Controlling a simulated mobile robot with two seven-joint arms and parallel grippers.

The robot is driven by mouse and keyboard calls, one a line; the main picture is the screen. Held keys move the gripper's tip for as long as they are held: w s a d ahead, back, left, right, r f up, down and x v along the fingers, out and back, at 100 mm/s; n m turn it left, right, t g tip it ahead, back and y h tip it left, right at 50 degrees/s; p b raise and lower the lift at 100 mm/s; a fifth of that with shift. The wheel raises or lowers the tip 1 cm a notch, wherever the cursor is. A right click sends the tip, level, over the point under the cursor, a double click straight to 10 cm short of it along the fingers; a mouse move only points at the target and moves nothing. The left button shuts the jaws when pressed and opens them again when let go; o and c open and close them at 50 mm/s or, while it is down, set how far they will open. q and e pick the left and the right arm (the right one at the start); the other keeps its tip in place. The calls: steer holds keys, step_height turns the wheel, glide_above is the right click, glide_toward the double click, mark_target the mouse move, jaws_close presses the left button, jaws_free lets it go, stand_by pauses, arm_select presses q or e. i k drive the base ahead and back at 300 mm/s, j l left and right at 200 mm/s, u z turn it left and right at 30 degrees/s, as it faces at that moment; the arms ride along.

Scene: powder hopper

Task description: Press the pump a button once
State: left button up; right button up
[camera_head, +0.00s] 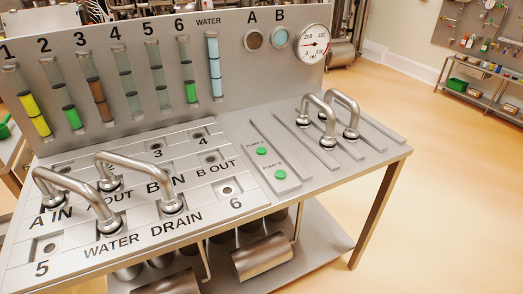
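The pump A button (261,151) is a small round green button on the console's sloping metal top, right of centre. The label "PUMP A" is printed just above it. A second green button, pump B (280,174), sits just below it and to the right, with its own label. Nothing covers or touches either button. From this view I cannot tell whether either button is pressed in. Neither of my grippers shows in the head view.
Bent metal pipes (141,169) stand over the ports at the left, and two more (345,100) rise right of the buttons. A back panel (252,72) carries coloured tubes and a pressure gauge (313,44). Open floor lies to the right, with a shelf (487,84) beyond.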

mark_target(260, 151)
steer(key=i+l+u, duration=0.25)
steer(key=l+u, duration=0.15)
steer(key=l, duration=0.85)
steer(key=l+u, duration=0.4)
steer(key=l, duration=0.9)
steer(key=i, duration=0.05)
